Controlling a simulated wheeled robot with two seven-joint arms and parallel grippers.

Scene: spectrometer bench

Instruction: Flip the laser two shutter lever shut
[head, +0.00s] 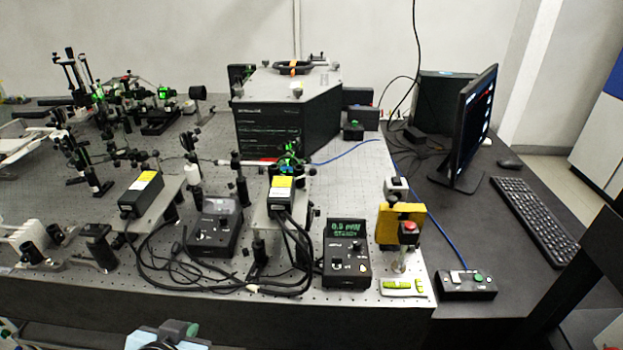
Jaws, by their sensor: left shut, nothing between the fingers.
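Two black laser heads with yellow and white labels stand on the bench, one at left (141,194) and one near the middle (281,196). No number is readable on either, so I cannot tell which is laser two. The shutter lever is too small to make out. A black control box (346,252) with a lit green display stands right of the middle laser, and a darker one (214,228) between the lasers. My right gripper is not in view.
Black cables (195,272) loop along the bench front. A yellow block (398,222) and a post with a red button (408,228) stand at right, near a button box (467,284). A large black enclosure (288,120) stands behind. Dense optics (105,115) fill the back left.

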